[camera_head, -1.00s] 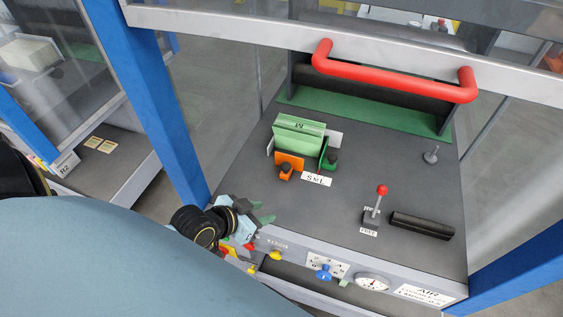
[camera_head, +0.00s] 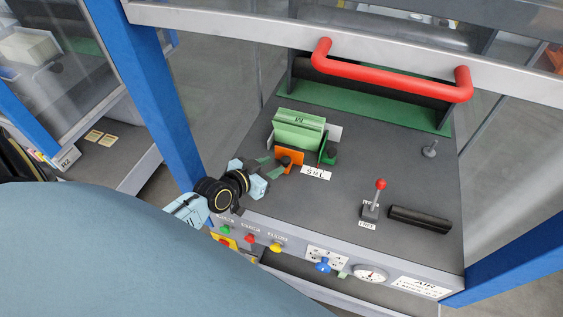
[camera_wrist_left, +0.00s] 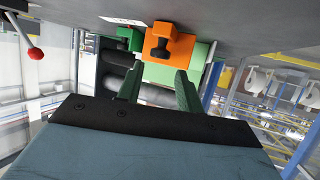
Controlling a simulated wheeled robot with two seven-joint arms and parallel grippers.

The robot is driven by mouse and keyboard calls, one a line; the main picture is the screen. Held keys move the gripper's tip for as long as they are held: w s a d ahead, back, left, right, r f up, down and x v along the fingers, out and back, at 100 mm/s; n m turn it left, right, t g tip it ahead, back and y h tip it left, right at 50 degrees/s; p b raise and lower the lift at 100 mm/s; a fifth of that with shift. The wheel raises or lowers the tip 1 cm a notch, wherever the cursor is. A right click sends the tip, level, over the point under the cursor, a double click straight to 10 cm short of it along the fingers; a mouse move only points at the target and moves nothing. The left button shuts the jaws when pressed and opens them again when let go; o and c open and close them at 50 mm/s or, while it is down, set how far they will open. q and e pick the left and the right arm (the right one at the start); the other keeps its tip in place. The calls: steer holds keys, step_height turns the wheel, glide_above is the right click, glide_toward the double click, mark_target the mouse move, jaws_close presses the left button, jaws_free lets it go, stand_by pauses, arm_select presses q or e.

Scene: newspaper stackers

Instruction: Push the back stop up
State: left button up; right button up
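A light green block marked M (camera_head: 299,130) stands on the dark grey deck. An orange stop (camera_head: 290,154) with a black knob is at its near side, and a dark green stop (camera_head: 328,154) with a black knob is at its right. No label tells which one is the back stop. My left gripper (camera_head: 272,167) is just left of the orange stop. In the left wrist view, its two green fingers (camera_wrist_left: 157,90) are apart with nothing between them, and the orange stop (camera_wrist_left: 182,47) lies just beyond the tips. Contact cannot be made out. My right gripper is not in view.
A red handle bar (camera_head: 392,82) crosses above the back of the deck. A red-knobbed lever (camera_head: 380,186) and a black bar (camera_head: 420,219) are at the right. The middle of the deck is clear.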

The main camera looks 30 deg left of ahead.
mark_target(284, 160)
arm_select(q)
steer(key=x, duration=0.5)
steer(key=shift+w+b, duration=0.1)
steer(key=shift+b, duration=0.3)
jaws_close()
